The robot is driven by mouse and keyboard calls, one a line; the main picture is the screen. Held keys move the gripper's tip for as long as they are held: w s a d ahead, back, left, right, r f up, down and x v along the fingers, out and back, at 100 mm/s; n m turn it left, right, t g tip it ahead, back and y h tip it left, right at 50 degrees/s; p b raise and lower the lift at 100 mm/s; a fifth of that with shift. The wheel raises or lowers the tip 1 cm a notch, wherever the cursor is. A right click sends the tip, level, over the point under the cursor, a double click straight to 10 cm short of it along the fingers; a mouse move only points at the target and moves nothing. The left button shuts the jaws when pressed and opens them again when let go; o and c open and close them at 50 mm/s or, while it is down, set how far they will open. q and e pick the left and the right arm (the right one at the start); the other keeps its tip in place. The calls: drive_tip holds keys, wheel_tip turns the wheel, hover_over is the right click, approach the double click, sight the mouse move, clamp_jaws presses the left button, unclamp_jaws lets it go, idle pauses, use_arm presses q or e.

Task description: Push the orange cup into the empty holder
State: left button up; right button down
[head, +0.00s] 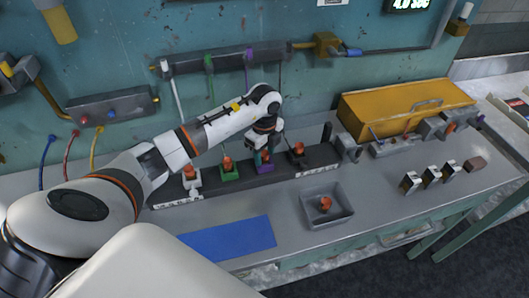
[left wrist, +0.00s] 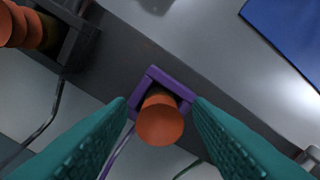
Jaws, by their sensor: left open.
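My left gripper (head: 265,148) is over the purple holder (head: 265,169) in the row on the bench. In the left wrist view, its two teal fingers (left wrist: 160,106) are open on either side of an orange cup (left wrist: 160,122). That cup stands at the square purple holder (left wrist: 151,75), apparently in its opening; how deep it sits cannot be told. Another orange, ribbed piece (left wrist: 22,27) sits in the dark holder at the top left of that view. A further orange piece (head: 325,204) lies in the grey tray (head: 345,217). My right gripper is not in view.
The white holder (head: 193,186) and green holder (head: 229,174) also bear orange pieces, as does the dark holder (head: 299,164). A blue mat (head: 226,245) lies in front of the row. A yellow toolbox (head: 400,108) and small blocks (head: 431,174) are at the right.

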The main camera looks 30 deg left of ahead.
sight(264, 153)
use_arm(q)
wheel_tip(264, 153, up, 12)
drive_tip(key=b, duration=0.3)
drive_tip(key=shift+f, duration=0.15)
idle(0.4)
